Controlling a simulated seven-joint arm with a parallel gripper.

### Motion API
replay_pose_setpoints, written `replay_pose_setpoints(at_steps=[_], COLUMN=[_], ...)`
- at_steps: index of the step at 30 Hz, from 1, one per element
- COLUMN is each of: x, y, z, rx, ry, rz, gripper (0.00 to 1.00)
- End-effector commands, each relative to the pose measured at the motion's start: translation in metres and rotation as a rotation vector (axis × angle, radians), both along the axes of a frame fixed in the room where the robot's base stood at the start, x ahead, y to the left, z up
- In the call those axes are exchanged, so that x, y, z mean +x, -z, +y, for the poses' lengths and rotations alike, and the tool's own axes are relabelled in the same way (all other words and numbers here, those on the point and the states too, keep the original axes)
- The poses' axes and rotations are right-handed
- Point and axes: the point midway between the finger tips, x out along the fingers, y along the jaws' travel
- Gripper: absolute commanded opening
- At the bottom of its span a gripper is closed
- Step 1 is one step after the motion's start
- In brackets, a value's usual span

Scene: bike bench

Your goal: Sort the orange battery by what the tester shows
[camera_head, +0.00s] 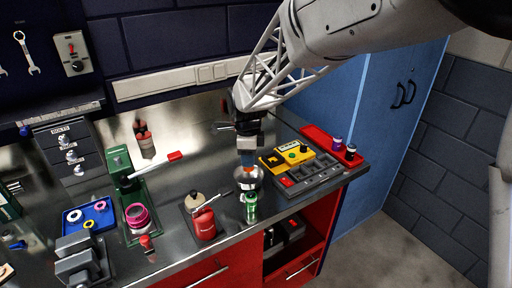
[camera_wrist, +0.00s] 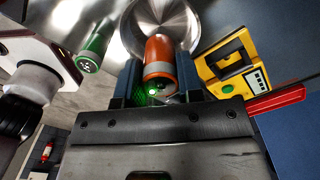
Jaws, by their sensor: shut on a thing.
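My gripper (camera_head: 247,150) is shut on the orange battery (camera_wrist: 160,55), with one dark finger on each side of it. It holds the battery over a round metal bowl (camera_head: 249,178); the gap between them is hard to judge. A green glow shows at the battery's near end in the wrist view. The yellow tester (camera_head: 271,162) lies on the bench to the right of my gripper. In the wrist view the tester (camera_wrist: 212,74) has a dark slot and a small pale display with dark marks, too small to read.
A green battery (camera_head: 251,208) stands in front of the bowl. A grey compartment tray (camera_head: 316,180) and a red tray (camera_head: 318,135) with two small batteries lie to the right. A red can (camera_head: 204,224) and a green press (camera_head: 121,165) stand to the left.

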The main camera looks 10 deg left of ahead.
Motion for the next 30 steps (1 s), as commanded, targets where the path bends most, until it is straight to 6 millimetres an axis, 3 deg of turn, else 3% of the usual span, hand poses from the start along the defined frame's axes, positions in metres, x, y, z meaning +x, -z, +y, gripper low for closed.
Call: replay_pose_setpoints(at_steps=[30], x=[0.0], y=[0.011], z=[0.0], rx=[0.0], ry=[0.0], rz=[0.001], gripper=[0.03])
